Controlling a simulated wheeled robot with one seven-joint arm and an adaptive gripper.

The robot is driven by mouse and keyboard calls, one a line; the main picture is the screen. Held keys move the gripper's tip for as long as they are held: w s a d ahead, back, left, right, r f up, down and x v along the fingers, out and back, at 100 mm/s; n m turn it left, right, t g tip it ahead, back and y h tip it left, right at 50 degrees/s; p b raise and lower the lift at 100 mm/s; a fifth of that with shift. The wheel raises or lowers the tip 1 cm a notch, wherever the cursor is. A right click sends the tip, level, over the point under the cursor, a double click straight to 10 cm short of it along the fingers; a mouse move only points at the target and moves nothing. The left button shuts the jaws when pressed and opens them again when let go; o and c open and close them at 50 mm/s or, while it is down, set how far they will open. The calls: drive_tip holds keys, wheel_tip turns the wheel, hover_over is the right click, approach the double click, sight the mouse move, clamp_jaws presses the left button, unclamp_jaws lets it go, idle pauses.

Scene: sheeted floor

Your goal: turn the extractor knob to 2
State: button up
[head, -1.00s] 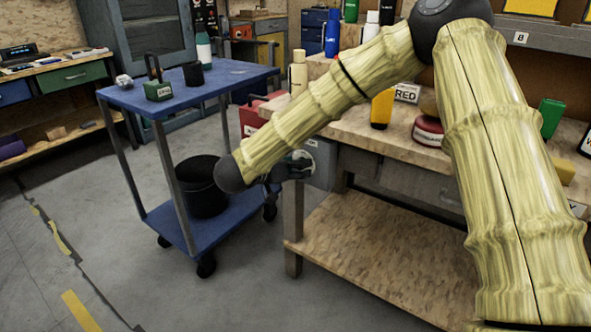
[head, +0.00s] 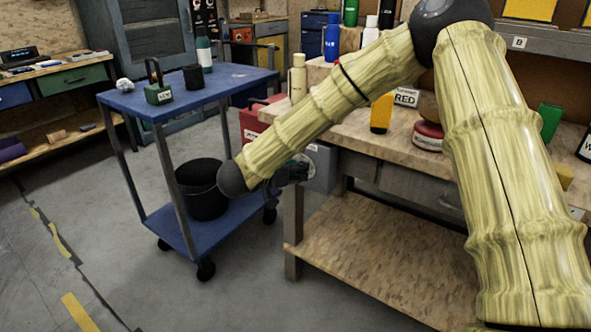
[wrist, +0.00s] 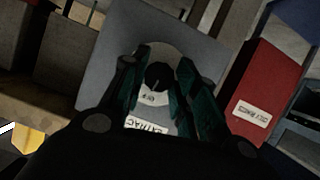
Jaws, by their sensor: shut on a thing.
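The extractor box is a grey panel (wrist: 100,70) in the wrist view, with a white label (wrist: 147,125) reading in part "EXTRAC". A round pale dial (wrist: 160,50) on it carries a black knob (wrist: 158,74). My gripper (wrist: 158,82) has its dark green fingers on either side of the knob, shut on it. The markings on the dial are too small and dark to read, so the setting cannot be told. In the head view the grey box (head: 322,168) shows at the workbench's left end, and my arm partly hides it and the gripper.
A red box (head: 249,122) sits beside the grey box. A blue cart (head: 235,78) with a black bucket (head: 203,190) stands to the left. The workbench (head: 345,125) carries bottles and tins.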

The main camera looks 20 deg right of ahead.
drive_tip(key=shift+s+d+f+m+t+y+b, duration=0.1)
drive_tip(key=shift+m+t+y, duration=0.35)
drive_tip(key=shift+m+t, duration=0.95)
drive_tip(key=shift+s+f+m+t+y+b, duration=0.1)
drive_tip(key=shift+m+t+y, duration=0.5)
drive_tip(key=shift+m, duration=1.55)
drive_tip(key=shift+d+m+t+y+b, duration=0.1)
drive_tip(key=shift+m+t+y, duration=0.25)
drive_tip(key=shift+m+t, duration=1.1)
drive_tip(key=shift+m+g, duration=0.25)
drive_tip(key=shift+m, duration=0.15)
drive_tip(key=o, duration=1)
drive_tip(key=v, duration=1.2)
